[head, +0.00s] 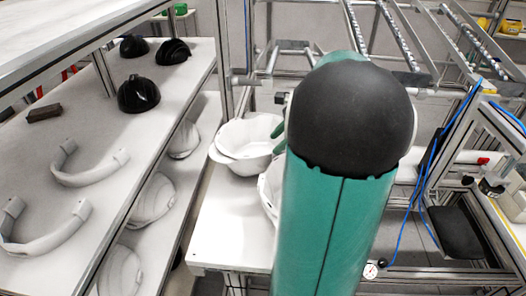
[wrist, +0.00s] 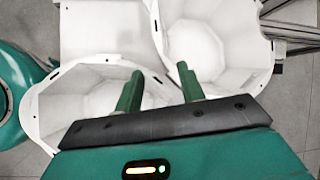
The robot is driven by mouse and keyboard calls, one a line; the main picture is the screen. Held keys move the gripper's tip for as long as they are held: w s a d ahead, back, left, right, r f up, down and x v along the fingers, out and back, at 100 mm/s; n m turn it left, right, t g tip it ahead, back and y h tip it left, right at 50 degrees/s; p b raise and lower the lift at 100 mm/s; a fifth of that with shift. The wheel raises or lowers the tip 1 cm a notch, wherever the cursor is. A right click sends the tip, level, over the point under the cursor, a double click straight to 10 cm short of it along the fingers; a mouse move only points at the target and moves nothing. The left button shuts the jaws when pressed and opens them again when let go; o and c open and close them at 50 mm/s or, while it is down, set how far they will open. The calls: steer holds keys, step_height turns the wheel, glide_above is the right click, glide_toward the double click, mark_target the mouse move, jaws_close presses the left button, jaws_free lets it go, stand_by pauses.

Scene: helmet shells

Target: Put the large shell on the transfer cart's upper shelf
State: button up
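White faceted, bowl-like shells stand open side up on a white surface (head: 222,228) in the middle of the head view. One shell (head: 245,140) shows clearly; another (head: 268,190) is mostly hidden behind my arm. The wrist view shows a left shell (wrist: 60,105) and a right shell (wrist: 200,45) close together; the right one looks larger, but I cannot be sure. My gripper (wrist: 159,75) is open, its two green fingers apart over the neighbouring rims. In the head view the fingers (head: 279,138) show beside the clear shell. I cannot tell which structure is the transfer cart.
A two-level rack (head: 75,232) at left holds black helmets (head: 138,94) and white curved bands (head: 88,165) above, and white shells (head: 152,199) below. A metal frame (head: 385,40) stands behind. A bench with blue cables (head: 428,165) is at right.

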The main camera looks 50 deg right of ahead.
steer(key=w+a+r+n+g+h, duration=0.1)
steer(key=a+r+n, duration=0.1)
steer(key=a+n, duration=0.5)
steer(key=w+a+r+n+g, duration=0.1)
steer(key=a+r+n, duration=0.15)
steer(key=a, duration=0.85)
steer(key=s+a+n+h, duration=0.1)
steer(key=s+a+n, duration=0.3)
steer(key=a+n, duration=0.3)
steer(key=s+a+n+t+h, duration=0.1)
steer(key=s+a+n, duration=0.3)
steer(key=a+n, duration=0.3)
steer(key=a, duration=0.2)
steer(key=shift+a+r+n, duration=0.3)
steer(key=shift+n, duration=0.05)
steer(key=shift+s+a+f+n, duration=0.1)
steer(key=shift+s+a+n, duration=0.25)
steer(key=shift+n, duration=0.25)
steer(key=shift+c, duration=0.9)
steer(key=shift+w, duration=0.1)
steer(key=shift+a, duration=0.15)
